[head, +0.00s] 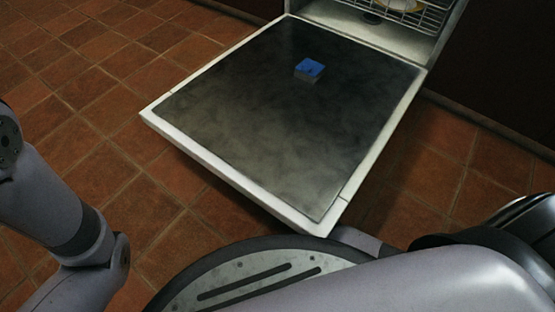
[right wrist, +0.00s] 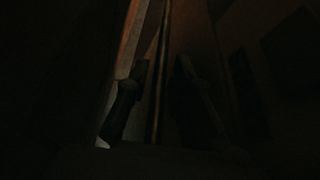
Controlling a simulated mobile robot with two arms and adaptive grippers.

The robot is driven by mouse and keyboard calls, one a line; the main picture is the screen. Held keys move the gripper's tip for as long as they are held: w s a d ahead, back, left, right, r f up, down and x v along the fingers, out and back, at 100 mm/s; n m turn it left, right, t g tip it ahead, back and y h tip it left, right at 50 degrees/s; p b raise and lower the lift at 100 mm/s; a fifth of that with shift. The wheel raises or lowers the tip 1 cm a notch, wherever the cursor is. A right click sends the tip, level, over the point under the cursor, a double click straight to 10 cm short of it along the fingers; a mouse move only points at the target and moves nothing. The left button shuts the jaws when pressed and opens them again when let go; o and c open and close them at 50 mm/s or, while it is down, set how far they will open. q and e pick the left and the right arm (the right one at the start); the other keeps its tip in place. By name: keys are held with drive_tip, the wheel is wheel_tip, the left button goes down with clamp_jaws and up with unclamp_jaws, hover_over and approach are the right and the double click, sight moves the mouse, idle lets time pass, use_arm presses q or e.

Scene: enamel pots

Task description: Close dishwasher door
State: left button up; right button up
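The dishwasher door (head: 285,120) is folded down and lies about level in the head view, its dark inner panel facing up inside a pale rim. A small blue-and-white block (head: 309,69) sits on the panel. The dishwasher's opening (head: 375,28) is at the top. My left gripper is out of frame; only part of its arm shows at the left. My right gripper (right wrist: 162,68) shows only in the very dark right wrist view, its two fingers apart. A thin upright bar or edge appears between them; contact cannot be told.
A wire rack (head: 405,12) with a plate in it shows inside the dishwasher. Brown tiled floor (head: 95,80) is clear left of the door. My base is close to the door's near edge. A dark cabinet front (head: 505,70) stands at the right.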

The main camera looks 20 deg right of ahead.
clamp_jaws()
idle(0.4)
drive_tip(key=shift+r, duration=0.1)
